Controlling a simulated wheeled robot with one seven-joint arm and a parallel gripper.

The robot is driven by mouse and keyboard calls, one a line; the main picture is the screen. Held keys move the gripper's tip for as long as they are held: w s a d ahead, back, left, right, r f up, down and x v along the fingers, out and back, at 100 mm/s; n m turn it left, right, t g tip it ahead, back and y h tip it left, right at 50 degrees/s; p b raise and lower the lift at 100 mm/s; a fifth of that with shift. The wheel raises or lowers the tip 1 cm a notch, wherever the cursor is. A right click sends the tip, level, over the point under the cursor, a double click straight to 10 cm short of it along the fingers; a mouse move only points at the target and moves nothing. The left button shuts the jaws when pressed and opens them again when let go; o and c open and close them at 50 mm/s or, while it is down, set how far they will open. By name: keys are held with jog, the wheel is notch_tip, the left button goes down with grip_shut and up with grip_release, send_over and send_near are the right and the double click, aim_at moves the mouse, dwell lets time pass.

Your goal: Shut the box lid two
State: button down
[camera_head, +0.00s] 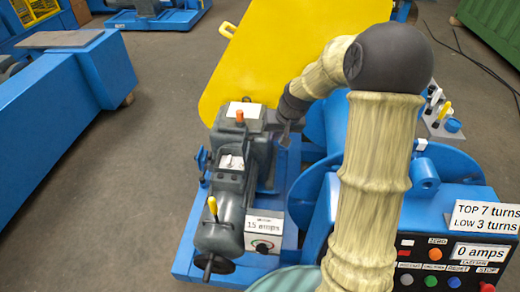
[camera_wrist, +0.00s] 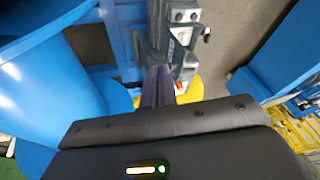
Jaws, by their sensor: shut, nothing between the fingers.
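No part in view is marked as box lid two, and I cannot tell for sure which part it is. Part of the yellow also shows in the wrist view (camera_wrist: 194,90). A small box (camera_head: 262,233) labelled "15 amps" sits beside the motor unit. My gripper (camera_head: 284,138) is just right of the motor unit's upper end, in front of the yellow panel. Its fingers (camera_wrist: 158,88) are together and empty. I cannot tell whether they touch anything.
A blue machine frame lies under and right of the motor unit. A control panel (camera_head: 447,262) with buttons and an "0 amps" display is at lower right. A blue beam (camera_head: 70,90) stands at left. Grey floor (camera_head: 150,150) between them is clear.

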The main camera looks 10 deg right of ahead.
jog(key=w+d+f+t+y+b, duration=0.1)
jog(key=w+d+f+b, duration=0.1)
jog(key=w, duration=0.4)
jog(key=w+d+f+m+t+y+b, duration=0.1)
jog(key=w+d+f+b, duration=0.2)
jog(key=w+f, duration=0.3)
jog(key=shift+d+f+m+b, duration=0.3)
jog(key=shift+f+b, duration=0.15)
jog(key=shift+b, duration=0.35)
jog(key=shift+f, duration=0.1)
jog(key=w+a+f+b, duration=0.1)
jog(key=w+a+f, duration=0.5)
jog(key=a+f, duration=0.1)
jog(key=shift+f, duration=0.65)
jog(key=shift+w+a+r, duration=0.1)
jog(key=shift+a, duration=0.1)
